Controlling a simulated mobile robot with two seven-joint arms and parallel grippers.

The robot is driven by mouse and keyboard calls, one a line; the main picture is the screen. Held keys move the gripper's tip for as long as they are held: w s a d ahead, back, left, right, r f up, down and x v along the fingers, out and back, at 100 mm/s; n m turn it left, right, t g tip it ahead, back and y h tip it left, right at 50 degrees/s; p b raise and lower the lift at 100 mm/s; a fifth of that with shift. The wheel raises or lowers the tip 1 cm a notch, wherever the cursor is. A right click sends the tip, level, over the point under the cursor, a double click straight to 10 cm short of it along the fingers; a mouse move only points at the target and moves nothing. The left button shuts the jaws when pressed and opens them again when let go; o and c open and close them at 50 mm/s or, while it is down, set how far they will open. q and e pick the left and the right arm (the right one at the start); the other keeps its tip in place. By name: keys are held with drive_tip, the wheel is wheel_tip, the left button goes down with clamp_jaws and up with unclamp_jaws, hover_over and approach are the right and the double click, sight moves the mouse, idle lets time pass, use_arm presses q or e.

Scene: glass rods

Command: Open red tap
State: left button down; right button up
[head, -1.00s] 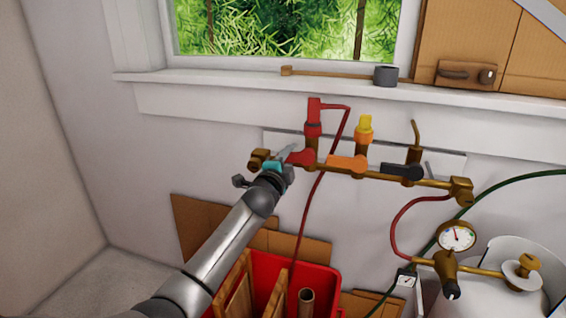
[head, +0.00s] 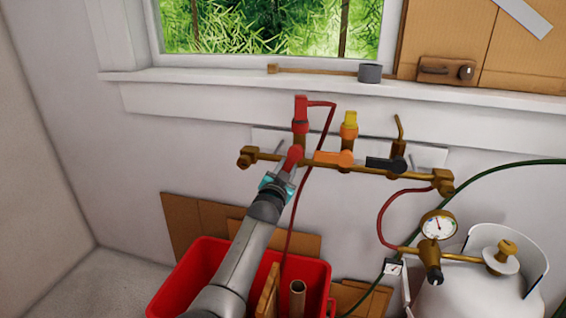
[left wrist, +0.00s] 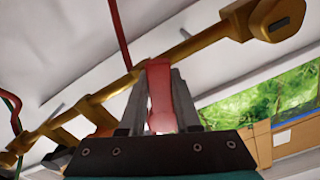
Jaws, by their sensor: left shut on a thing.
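The red tap handle (head: 294,155) sits on the brass pipe below the red valve outlet (head: 301,112). It points outward and down from the pipe, unlike the orange handle (head: 333,158) and the black handle (head: 385,164), which lie along the pipe. My left gripper (head: 287,170) is shut on the red handle, coming from below and in front. In the left wrist view the red handle (left wrist: 160,90) stands between the two grey fingers (left wrist: 160,105), with the brass pipe behind it. My right gripper is not in view.
A red crate (head: 190,275) with wooden pieces stands below my left arm. A red hose (head: 307,195) hangs close to the right of my gripper. A gauge (head: 438,225) and white gas cylinder (head: 460,290) stand at the right. The window sill (head: 230,82) runs above the pipe.

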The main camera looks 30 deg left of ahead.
use_arm(q)
drive_tip(key=shift+w+d+f+n+p, duration=0.15)
drive_tip(key=shift+d+n+p, duration=0.3)
drive_tip(key=shift+n, duration=0.8)
drive_tip(key=shift+w+d+f+n+p, duration=0.2)
drive_tip(key=shift+d+n, duration=0.45)
drive_tip(key=shift+n, duration=0.6)
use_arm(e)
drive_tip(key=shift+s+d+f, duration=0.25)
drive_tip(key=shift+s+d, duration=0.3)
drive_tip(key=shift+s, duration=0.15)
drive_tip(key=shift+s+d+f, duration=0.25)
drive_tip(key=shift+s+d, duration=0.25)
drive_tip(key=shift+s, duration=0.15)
use_arm(q)
drive_tip(key=shift+s, duration=0.1)
drive_tip(key=c, duration=0.6)
unclamp_jaws()
drive_tip(key=shift+r, duration=0.1)
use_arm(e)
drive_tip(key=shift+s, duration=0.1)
